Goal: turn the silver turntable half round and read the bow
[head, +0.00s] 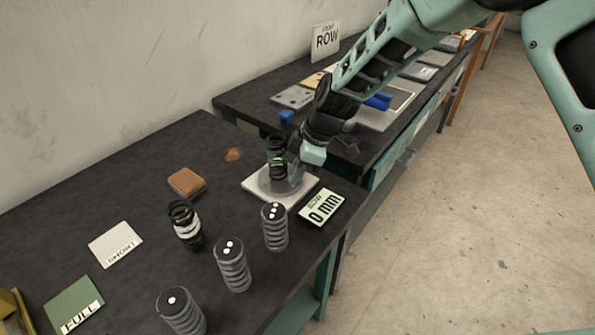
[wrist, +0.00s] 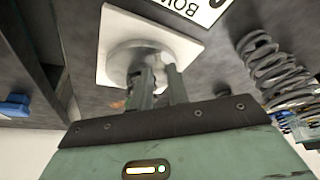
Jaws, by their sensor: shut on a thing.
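The silver turntable (head: 268,188) is a grey disc on a white square base (head: 254,196); it also shows in the wrist view (wrist: 123,58). A dark spring with a green band (head: 277,160) stands upright on it in the head view. My gripper (head: 296,178) is low at the disc's right side, beside the spring. In the wrist view its fingers (wrist: 160,75) are shut on a pale grip on the turntable, mostly hidden between them. The bow display (head: 321,207) reads "BOW 0 mm"; part of its card shows in the wrist view (wrist: 195,10).
Grey springs with white dots (head: 275,227) (head: 232,264) (head: 181,310) stand along the front edge. A black and white spring (head: 185,225), a brown block (head: 187,184), a white card (head: 115,244) and a green "FULL" card (head: 74,304) are to the left. A second bench with a "ROW" sign (head: 326,40) lies behind.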

